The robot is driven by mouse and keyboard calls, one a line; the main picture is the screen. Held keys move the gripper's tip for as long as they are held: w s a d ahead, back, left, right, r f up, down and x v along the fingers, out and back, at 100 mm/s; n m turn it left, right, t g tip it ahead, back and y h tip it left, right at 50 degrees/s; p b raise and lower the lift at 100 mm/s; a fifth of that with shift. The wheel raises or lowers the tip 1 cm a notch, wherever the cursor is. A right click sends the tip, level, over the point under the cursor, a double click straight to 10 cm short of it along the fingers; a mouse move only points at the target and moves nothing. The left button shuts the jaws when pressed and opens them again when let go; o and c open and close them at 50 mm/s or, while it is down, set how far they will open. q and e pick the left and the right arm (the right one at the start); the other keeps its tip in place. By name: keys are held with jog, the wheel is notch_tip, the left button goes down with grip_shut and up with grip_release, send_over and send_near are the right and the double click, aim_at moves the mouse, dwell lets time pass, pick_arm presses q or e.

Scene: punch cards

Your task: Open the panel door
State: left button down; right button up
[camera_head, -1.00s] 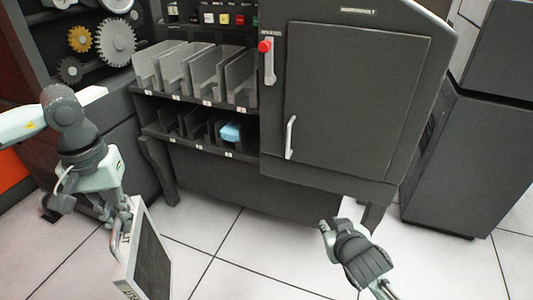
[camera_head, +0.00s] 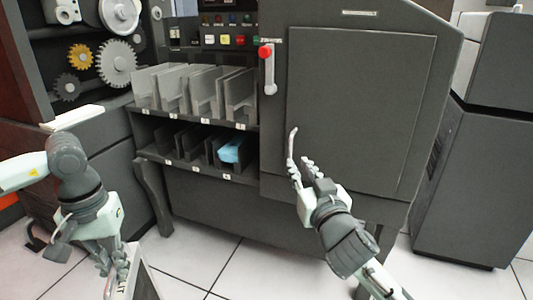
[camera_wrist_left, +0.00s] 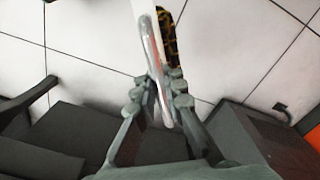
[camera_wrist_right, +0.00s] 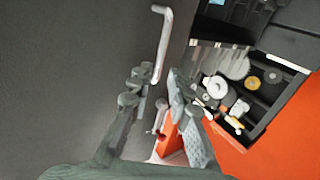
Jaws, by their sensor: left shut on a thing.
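The panel door (camera_head: 360,100) is a large dark grey door on the machine and looks shut. Its silver handle (camera_head: 291,145) is a vertical bar at the door's lower left; it also shows in the right wrist view (camera_wrist_right: 163,40). My right gripper (camera_head: 301,174) is open at the handle's lower end. In the right wrist view the handle's end lies near the gap between the spread fingertips (camera_wrist_right: 157,88). My left gripper (camera_head: 112,262) is shut on the silver handle (camera_wrist_left: 150,50) of a white-edged, dark-faced case (camera_head: 144,284), low at the left and partly out of frame.
A red-knobbed lever (camera_head: 267,70) sits left of the door. Card racks (camera_head: 195,92) and a lower shelf with a blue block (camera_head: 231,150) are further left. A grey cabinet (camera_head: 470,180) stands at the right. The tiled floor (camera_head: 225,265) in front is clear.

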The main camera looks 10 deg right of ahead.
aim_at(291, 153)
jog(key=w, duration=0.7)
jog(key=shift+w+b, duration=0.35)
grip_shut()
